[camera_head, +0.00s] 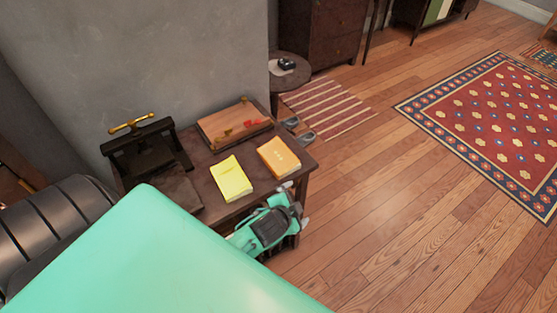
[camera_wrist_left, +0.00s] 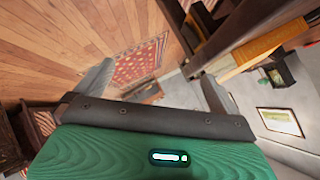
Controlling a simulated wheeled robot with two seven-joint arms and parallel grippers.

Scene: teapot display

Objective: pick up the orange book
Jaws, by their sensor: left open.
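The orange book (camera_head: 279,157) lies flat near the right front corner of a small dark wooden table (camera_head: 213,211). My left gripper (camera_head: 297,205) is open and empty, just in front of the table edge and below the book in the head view. It does not touch the book there. In the left wrist view its two fingers (camera_wrist_left: 155,88) are spread apart with nothing between them. An orange-yellow edge, apparently the book (camera_wrist_left: 265,45), shows beyond the right finger, beside the dark table. My right gripper is not in view.
A yellow book (camera_head: 231,178) lies left of the orange one. A wooden board (camera_head: 234,122) with small red and yellow items is behind them. A black press with a brass handle (camera_head: 131,122) stands at the left. The floor to the right is clear, with a red rug (camera_head: 490,125).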

